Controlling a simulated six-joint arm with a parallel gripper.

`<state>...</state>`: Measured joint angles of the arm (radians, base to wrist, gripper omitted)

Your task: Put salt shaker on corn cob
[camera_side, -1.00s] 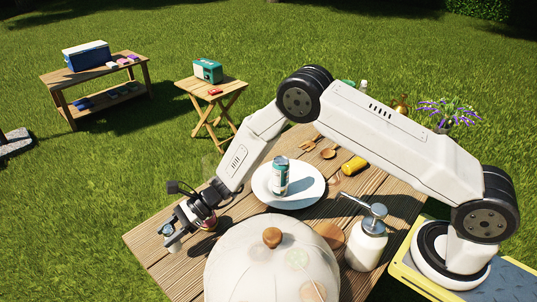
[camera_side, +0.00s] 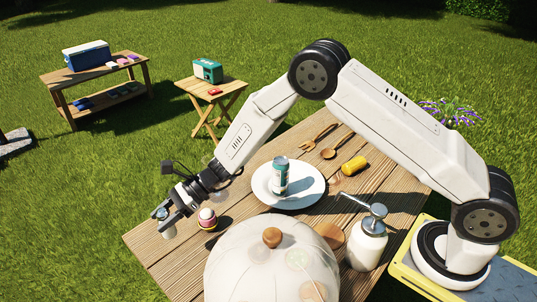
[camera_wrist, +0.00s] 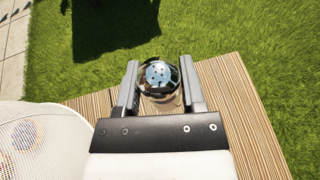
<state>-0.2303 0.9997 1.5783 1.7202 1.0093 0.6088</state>
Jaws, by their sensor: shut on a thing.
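My gripper (camera_side: 172,215) is shut on the salt shaker (camera_side: 163,214) near the table's left corner in the side view. In the wrist view the shaker's round metal top with small holes (camera_wrist: 158,74) sits between the two fingers (camera_wrist: 160,88). The shaker looks upright, and much of its body is hidden by the fingers. The yellow corn cob (camera_side: 354,165) lies on the table to the right of the plate, well away from my gripper. The cob is not in the wrist view.
A white plate (camera_side: 312,191) holds a can (camera_side: 280,176). A mesh food dome (camera_side: 245,262) and a pump bottle (camera_side: 366,245) stand in front. A wooden fork (camera_side: 318,138) and spoon (camera_side: 337,146) lie behind.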

